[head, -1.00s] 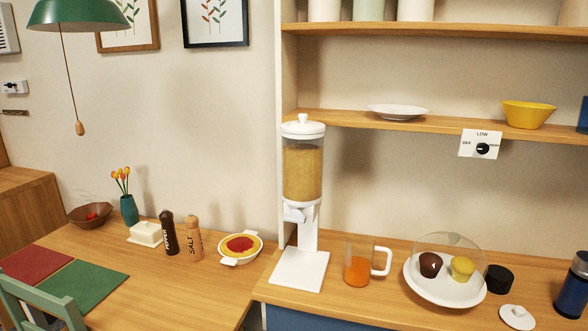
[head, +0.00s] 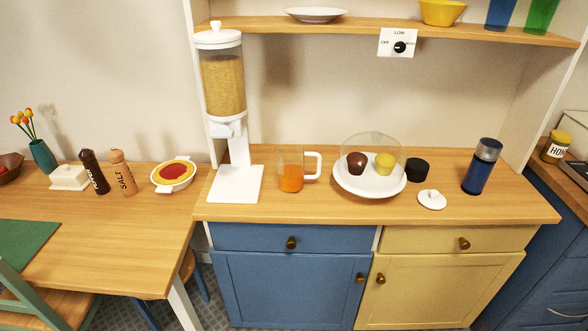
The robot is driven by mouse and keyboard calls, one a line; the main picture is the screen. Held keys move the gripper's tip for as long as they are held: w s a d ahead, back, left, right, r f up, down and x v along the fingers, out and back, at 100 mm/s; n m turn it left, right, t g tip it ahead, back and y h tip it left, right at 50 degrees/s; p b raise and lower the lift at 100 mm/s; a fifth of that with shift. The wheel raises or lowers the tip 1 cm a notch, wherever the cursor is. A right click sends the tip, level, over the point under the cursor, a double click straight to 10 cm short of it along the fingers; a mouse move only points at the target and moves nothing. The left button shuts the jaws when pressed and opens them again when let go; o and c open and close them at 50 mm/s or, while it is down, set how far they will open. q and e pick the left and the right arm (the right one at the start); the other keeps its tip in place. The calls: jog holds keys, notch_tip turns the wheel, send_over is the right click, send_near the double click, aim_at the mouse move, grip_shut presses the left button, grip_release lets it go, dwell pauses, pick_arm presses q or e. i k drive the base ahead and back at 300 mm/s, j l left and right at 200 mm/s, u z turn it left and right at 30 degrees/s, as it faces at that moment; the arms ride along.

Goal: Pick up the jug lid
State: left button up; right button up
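The jug lid looks to be the small white round lid with a knob (head: 432,199), lying flat on the wooden counter near its front edge, right of the plate. The glass jug (head: 291,173) with a white handle stands on the counter to the left, with orange liquid in its lower part and no lid on top. Neither of my grippers shows in the head view.
A white plate (head: 369,192) with two muffins under a clear dome stands between jug and lid. A black cylinder (head: 417,170) and a blue bottle (head: 482,167) are near the lid. A cereal dispenser (head: 226,120) stands left. A shelf (head: 300,28) runs above the counter.

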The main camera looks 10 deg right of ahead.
aim_at(430, 198)
jog(key=l+z, duration=0.1)
jog(key=z, duration=1.3)
